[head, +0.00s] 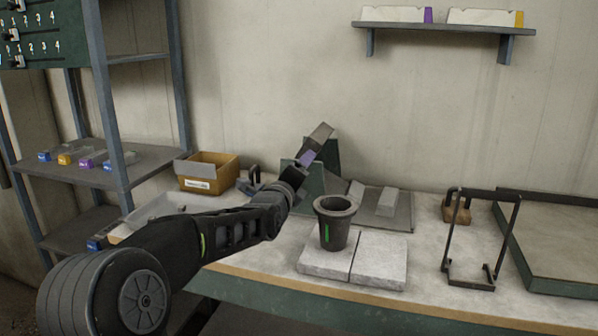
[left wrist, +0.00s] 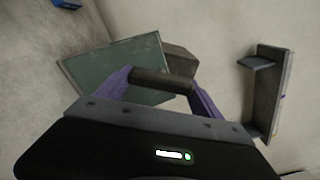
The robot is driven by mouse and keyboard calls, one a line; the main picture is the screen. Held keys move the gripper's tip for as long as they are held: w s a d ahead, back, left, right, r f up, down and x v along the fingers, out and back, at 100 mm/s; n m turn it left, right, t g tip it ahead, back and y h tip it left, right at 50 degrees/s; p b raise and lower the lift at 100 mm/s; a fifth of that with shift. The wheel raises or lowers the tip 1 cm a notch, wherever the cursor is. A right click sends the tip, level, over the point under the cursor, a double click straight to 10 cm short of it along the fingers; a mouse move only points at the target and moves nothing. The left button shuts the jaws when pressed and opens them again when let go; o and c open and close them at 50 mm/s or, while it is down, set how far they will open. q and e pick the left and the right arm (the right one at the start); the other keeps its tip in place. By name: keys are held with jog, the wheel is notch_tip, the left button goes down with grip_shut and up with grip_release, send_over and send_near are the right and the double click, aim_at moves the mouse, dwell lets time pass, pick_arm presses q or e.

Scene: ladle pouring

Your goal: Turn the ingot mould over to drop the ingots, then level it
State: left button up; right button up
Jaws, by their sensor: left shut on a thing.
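My left gripper (head: 307,158) has its purple fingers shut on the dark bar handle (left wrist: 160,80) of the ingot mould. The ingot mould (head: 321,132) is a grey-brown block held up beyond the fingers, steeply tilted, between two dark green upright plates (head: 332,158). It also shows behind the handle in the left wrist view (left wrist: 181,60). Its cavities are not visible. Two light grey bars that look like ingots (head: 387,203) lie on a flat grey tray (head: 399,222) right of the plates. My right gripper is out of view.
A dark crucible (head: 335,230) stands on pale slabs (head: 378,262) in front of the tray. A black wire frame (head: 470,283) and a large shallow tray (head: 566,287) stand at right. A yellow bin (head: 228,172) and shelving (head: 112,100) are at left.

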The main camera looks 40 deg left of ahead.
pick_arm(q)
jog(key=shift+f+m, duration=0.2)
jog(key=shift+m, duration=0.5)
jog(key=o, duration=2.1)
jog(key=shift+r, duration=0.1)
jog(key=shift+v, duration=3.9)
